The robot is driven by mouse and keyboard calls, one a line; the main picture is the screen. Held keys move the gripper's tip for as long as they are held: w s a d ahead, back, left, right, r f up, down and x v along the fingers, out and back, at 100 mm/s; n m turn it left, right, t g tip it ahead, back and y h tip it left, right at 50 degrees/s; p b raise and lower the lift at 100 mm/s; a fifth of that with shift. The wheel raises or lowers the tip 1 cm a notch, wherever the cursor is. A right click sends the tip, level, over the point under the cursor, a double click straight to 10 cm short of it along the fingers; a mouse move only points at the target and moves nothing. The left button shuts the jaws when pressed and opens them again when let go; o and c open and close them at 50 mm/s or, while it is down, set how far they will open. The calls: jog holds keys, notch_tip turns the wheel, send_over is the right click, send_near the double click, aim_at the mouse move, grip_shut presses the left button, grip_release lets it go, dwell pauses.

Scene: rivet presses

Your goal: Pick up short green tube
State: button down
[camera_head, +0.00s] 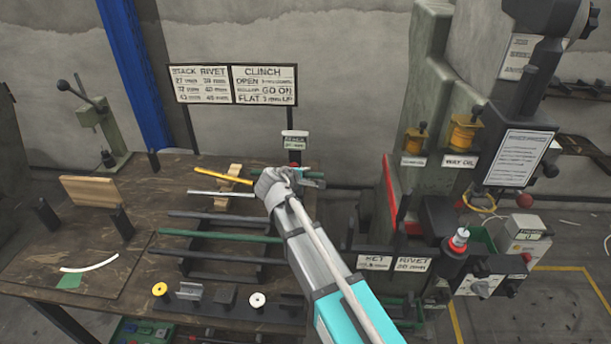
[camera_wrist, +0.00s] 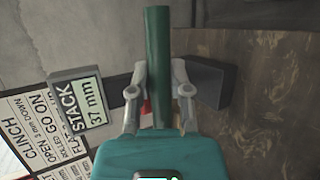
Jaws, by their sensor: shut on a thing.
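The short green tube (camera_wrist: 157,50) stands out between the two fingers of my gripper (camera_wrist: 160,92) in the wrist view. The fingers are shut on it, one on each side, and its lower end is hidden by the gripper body. In the head view my gripper (camera_head: 288,173) is over the back right of the bench, near the small stack sign (camera_head: 294,141). Another, longer green tube (camera_head: 222,236) lies across the dark rack on the bench.
A tan stepped block (camera_head: 234,171) is left of my gripper. A large press (camera_head: 418,100) stands to the right.

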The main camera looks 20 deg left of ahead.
jog(key=shift+r+p, duration=4.05)
jog(key=shift+r, duration=0.45)
